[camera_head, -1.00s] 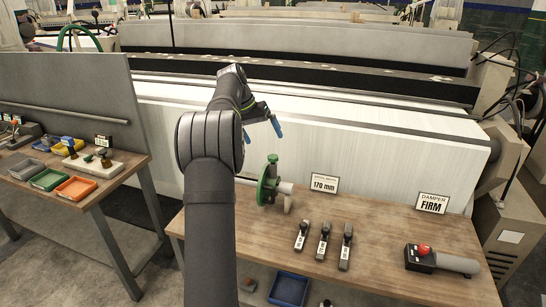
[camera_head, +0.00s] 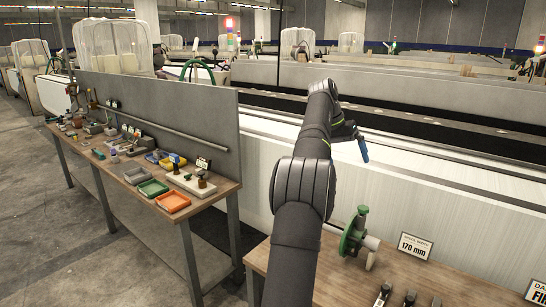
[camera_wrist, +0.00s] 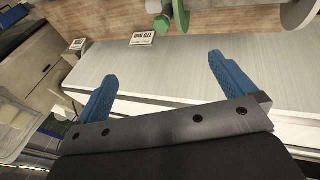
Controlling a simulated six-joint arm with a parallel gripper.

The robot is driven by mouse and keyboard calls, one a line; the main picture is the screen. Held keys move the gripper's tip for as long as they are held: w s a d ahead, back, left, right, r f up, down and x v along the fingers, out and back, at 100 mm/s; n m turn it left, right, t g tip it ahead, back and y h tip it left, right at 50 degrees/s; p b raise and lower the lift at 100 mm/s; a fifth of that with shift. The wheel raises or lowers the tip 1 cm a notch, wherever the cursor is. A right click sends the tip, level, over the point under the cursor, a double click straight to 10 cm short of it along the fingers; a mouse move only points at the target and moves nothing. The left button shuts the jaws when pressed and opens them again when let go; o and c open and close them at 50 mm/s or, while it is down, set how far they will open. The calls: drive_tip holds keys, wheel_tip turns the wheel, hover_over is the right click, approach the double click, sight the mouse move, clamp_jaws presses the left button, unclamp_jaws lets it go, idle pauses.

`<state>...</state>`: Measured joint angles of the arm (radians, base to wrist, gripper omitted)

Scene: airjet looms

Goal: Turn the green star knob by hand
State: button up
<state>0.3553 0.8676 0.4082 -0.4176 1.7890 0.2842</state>
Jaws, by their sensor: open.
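A green wheel-like part with a small green knob on top (camera_head: 362,210) stands on a pale shaft at the right-hand wooden table; I cannot make out a star shape. In the wrist view, green parts (camera_wrist: 180,16) show at the top edge, partly cut off. My gripper (camera_wrist: 162,69) is open and empty, its two blue fingers wide apart. In the head view one blue fingertip (camera_head: 363,151) shows above the green part, clear of it. The other finger is hidden.
The 170 mm sign (camera_head: 415,246) stands right of the green part. Dark hand tools (camera_head: 384,293) lie on the table in front. A left bench (camera_head: 222,190) holds coloured trays and a pale plate with small knobs (camera_head: 203,182). A white loom panel (camera_head: 440,203) lies behind.

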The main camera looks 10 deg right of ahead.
drive_tip(key=c, duration=1.1)
drive_tip(key=m+t+y, duration=0.1)
drive_tip(key=m+y, duration=0.4)
drive_tip(key=m, duration=2.4)
approach(364, 207)
drive_tip(key=shift+s+a+f, duration=0.15)
drive_tip(key=shift+a+f, duration=0.1)
wheel_tip(364, 207, down, 8)
drive_tip(key=shift+r, duration=0.3)
